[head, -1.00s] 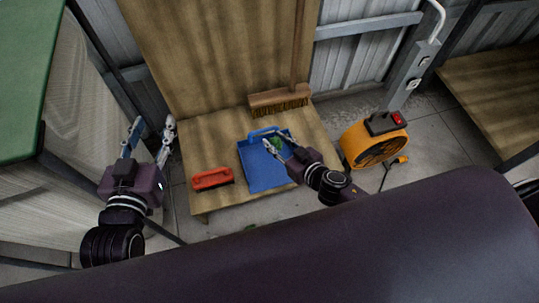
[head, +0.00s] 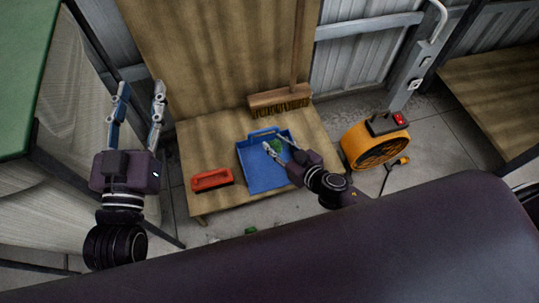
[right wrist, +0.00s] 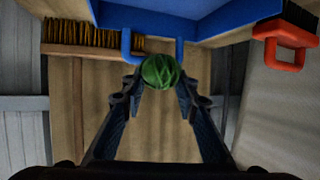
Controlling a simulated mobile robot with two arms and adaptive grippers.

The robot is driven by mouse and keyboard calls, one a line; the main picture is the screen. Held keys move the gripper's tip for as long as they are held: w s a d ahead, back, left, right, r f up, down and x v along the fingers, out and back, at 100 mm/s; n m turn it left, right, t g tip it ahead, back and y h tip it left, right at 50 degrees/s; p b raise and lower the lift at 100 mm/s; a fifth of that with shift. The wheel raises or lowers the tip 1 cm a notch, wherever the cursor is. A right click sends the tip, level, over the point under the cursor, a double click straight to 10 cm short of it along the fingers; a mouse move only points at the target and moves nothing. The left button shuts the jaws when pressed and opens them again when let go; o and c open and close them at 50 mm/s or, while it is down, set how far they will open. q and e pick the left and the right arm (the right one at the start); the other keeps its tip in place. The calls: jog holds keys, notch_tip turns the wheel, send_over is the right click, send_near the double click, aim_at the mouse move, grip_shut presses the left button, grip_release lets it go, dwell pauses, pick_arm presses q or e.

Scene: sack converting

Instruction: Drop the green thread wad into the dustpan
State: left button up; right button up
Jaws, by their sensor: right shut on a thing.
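The green thread wad (right wrist: 161,71) sits between the fingertips of my right gripper (right wrist: 160,84) in the right wrist view. In the head view the wad (head: 276,145) shows over the blue dustpan (head: 265,178), between the fingers of my right gripper (head: 275,146). The dustpan lies on the low wooden platform, its handle toward the back; its blue body also shows at the top of the right wrist view (right wrist: 165,22). I cannot tell the wad's exact height above the pan. My left gripper (head: 139,92) is open and empty, left of the platform.
A red brush (head: 212,180) lies left of the dustpan on the platform (head: 215,140). A broom (head: 280,99) stands behind it. An orange fan (head: 374,146) stands on the floor to the right. Another small green piece (head: 250,231) lies on the floor in front.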

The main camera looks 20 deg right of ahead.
jog(key=o, duration=0.8)
jog(key=shift+c, duration=0.2)
jog(key=v, duration=1.2)
jog(key=shift+w+r, duration=0.1)
